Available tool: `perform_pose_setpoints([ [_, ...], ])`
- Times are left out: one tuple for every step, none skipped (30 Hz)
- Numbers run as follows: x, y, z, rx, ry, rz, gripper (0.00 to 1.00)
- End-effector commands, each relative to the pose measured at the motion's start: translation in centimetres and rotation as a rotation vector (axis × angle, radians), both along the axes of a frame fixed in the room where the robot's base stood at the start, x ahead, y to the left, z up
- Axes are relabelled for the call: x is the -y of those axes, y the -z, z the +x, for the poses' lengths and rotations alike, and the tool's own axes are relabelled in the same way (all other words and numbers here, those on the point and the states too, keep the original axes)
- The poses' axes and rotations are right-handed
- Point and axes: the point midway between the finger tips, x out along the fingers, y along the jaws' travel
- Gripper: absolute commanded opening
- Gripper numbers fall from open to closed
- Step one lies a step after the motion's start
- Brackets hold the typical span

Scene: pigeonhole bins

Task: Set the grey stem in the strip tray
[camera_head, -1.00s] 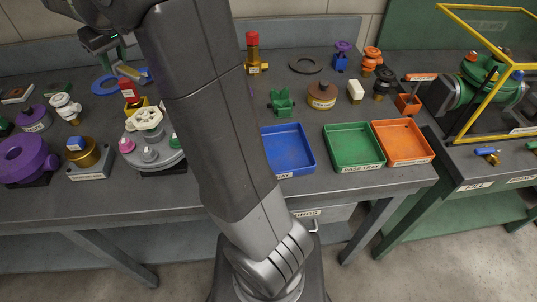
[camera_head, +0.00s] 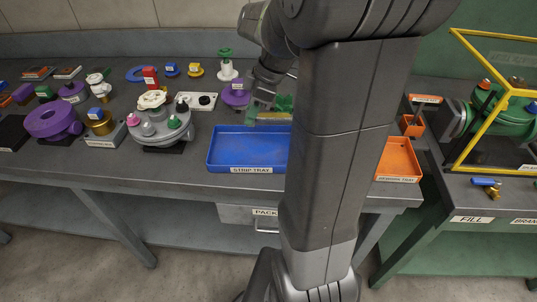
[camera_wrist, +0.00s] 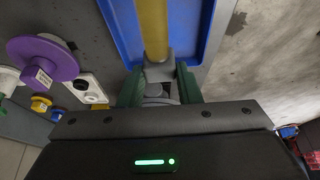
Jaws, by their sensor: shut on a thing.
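The strip tray (camera_head: 250,166) is a shallow blue tray at the front of the bench, with its right end hidden behind my arm. In the wrist view its blue rim (camera_wrist: 122,32) shows on both sides of the held part. My gripper (camera_wrist: 158,92) has green fingers, shut on the grey stem (camera_wrist: 157,72), which has a grey block at the fingers and a long yellow rod. In the head view my gripper (camera_head: 264,100) is over the back edge of the tray, with the stem lying roughly level. I cannot tell its height above the tray.
A round grey fixture (camera_head: 160,130) with small knobs stands left of the tray. A purple flanged part (camera_head: 237,96) and a green-and-white part (camera_head: 227,68) stand behind it. An orange tray (camera_head: 399,160) is at the right; my arm hides the space between.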

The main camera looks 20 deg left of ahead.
Motion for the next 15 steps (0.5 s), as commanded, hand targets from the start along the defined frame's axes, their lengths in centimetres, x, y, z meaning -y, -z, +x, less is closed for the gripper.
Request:
perform_pose_setpoints([
  [0.1, 0.6, -0.1, -0.002, -0.007, -0.001, 0.0],
  [0.2, 1.1, -0.2, -0.003, -0.01, -0.001, 0.0],
  [0.2, 1.8, -0.2, -0.004, -0.013, -0.001, 0.0],
  [0.2, 2.4, -0.2, -0.004, -0.014, -0.001, 0.0],
  [0.2, 3.0, -0.3, -0.006, -0.013, -0.003, 0.0],
  [0.2, 3.8, -0.2, -0.004, -0.012, -0.002, 0.0],
  [0.2, 4.3, -0.2, -0.004, -0.013, -0.002, 0.0],
  [0.2, 4.8, -0.2, -0.003, -0.012, -0.002, 0.0],
  [0.2, 5.3, -0.2, -0.004, -0.013, -0.003, 0.0],
  [0.2, 5.6, -0.2, -0.002, -0.012, -0.002, 0.0],
  [0.2, 5.8, -0.2, -0.001, -0.012, -0.002, 0.0],
  [0.2, 6.1, -0.2, -0.001, -0.012, 0.0, 0.0],
  [0.1, 6.3, -0.1, -0.001, -0.012, 0.0, 0.0],
  [0.1, 6.5, -0.1, -0.001, -0.012, 0.0, 0.0],
  [0.1, 6.8, -0.1, -0.002, -0.012, -0.001, 0.0],
])
